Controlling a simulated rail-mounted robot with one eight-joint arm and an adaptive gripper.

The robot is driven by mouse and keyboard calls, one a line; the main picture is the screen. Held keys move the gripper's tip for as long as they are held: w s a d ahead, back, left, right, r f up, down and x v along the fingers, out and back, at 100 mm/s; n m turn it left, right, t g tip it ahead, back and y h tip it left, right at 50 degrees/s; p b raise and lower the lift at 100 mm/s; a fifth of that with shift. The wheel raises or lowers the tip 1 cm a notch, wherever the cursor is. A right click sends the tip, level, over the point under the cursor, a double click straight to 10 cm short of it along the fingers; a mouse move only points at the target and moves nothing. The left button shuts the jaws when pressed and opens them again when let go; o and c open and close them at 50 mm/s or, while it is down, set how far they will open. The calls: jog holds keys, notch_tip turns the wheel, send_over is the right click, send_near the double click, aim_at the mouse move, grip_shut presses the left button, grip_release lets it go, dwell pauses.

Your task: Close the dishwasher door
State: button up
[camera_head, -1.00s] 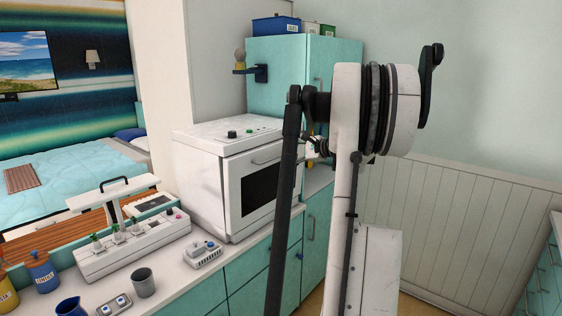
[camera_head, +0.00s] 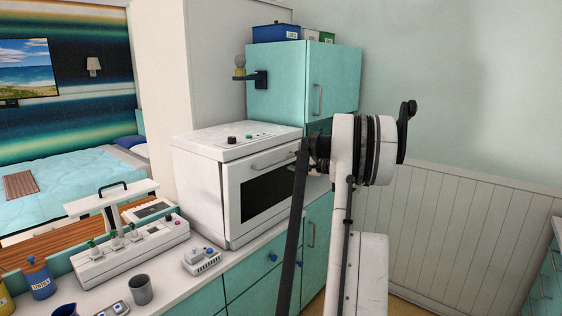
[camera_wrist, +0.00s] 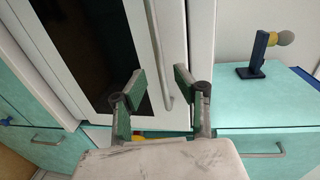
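The dishwasher is the white box appliance (camera_head: 200,195) on the counter in the head view. Its front door (camera_head: 236,205) has a dark window and a bar handle (camera_head: 272,160). The door looks upright and close to the body; I cannot tell whether a small gap remains. My arm hides its right edge. In the wrist view the door's dark window (camera_wrist: 85,45) and handle (camera_wrist: 158,55) lie just beyond my gripper (camera_wrist: 161,88). Its green-padded fingers are spread, with the handle's end appearing between them. Contact is unclear.
A tall teal cabinet (camera_head: 290,75) stands behind the dishwasher, with a blue bracket (camera_head: 258,78) on its side. Teal drawers (camera_head: 250,300) are below the counter. A planter box (camera_head: 130,250), a grey cup (camera_head: 141,289) and a small white device (camera_head: 202,262) stand on the counter's left part.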

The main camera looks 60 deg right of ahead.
aim_at(282, 161)
jog(key=x, duration=0.6)
jog(key=shift+w+p, duration=0.15)
jog(key=shift+p, duration=0.2)
grip_shut()
